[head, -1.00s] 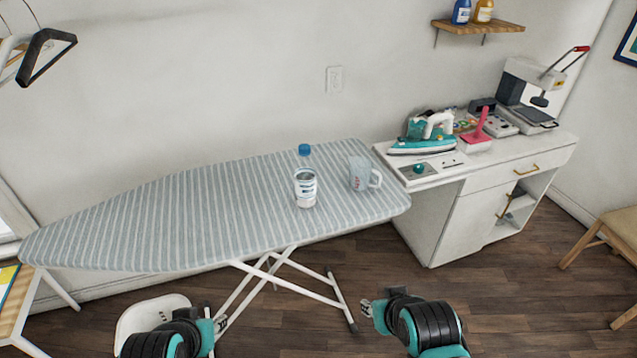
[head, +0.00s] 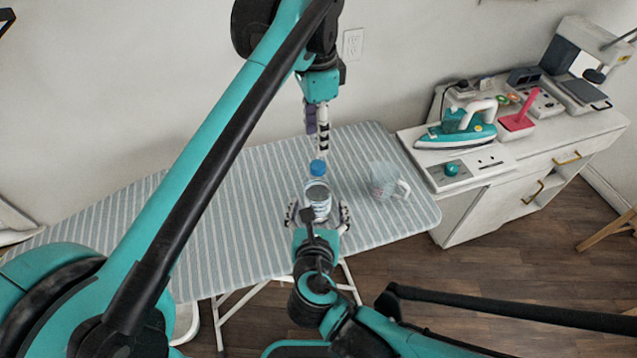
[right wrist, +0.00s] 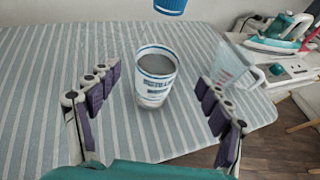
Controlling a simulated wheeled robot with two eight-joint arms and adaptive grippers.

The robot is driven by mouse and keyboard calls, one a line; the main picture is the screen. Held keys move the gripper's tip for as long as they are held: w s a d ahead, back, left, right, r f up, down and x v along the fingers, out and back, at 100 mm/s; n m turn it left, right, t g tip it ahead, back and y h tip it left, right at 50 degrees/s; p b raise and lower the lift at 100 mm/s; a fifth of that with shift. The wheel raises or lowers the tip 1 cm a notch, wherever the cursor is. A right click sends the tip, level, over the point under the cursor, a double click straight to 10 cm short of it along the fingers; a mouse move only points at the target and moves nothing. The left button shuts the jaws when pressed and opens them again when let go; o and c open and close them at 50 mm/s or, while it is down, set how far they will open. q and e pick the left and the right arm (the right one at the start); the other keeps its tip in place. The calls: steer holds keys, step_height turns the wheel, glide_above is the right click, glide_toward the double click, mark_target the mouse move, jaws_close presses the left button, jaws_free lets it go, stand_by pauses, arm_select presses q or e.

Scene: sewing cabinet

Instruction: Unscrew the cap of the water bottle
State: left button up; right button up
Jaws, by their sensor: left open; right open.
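The clear water bottle (head: 317,197) stands upright on the striped ironing board (head: 232,190), with its blue cap (head: 318,167) on top. My left gripper (head: 319,150) points down from above, its fingertips just over or beside the cap; whether they touch it I cannot tell. My right gripper (head: 318,216) is open, with one finger on each side of the bottle's lower body. In the right wrist view the bottle (right wrist: 155,80) stands between the open fingers with gaps on both sides. The cap (right wrist: 170,5) shows at the top edge there.
A clear mug (head: 386,181) stands on the board close to the right of the bottle. A white cabinet (head: 470,205) at the right carries a teal iron (head: 458,128) and a sewing machine. The board's left part is clear.

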arm_select(q)
steer(key=shift+d+r, duration=0.15)
arm_select(e)
steer(key=shift+w+a+n, duration=0.2)
steer(key=shift+n, duration=0.1)
steer(key=shift+w, duration=0.25)
steer(key=x, duration=0.6)
steer(key=shift+w+f, duration=0.2)
steer(key=shift+w, duration=0.1)
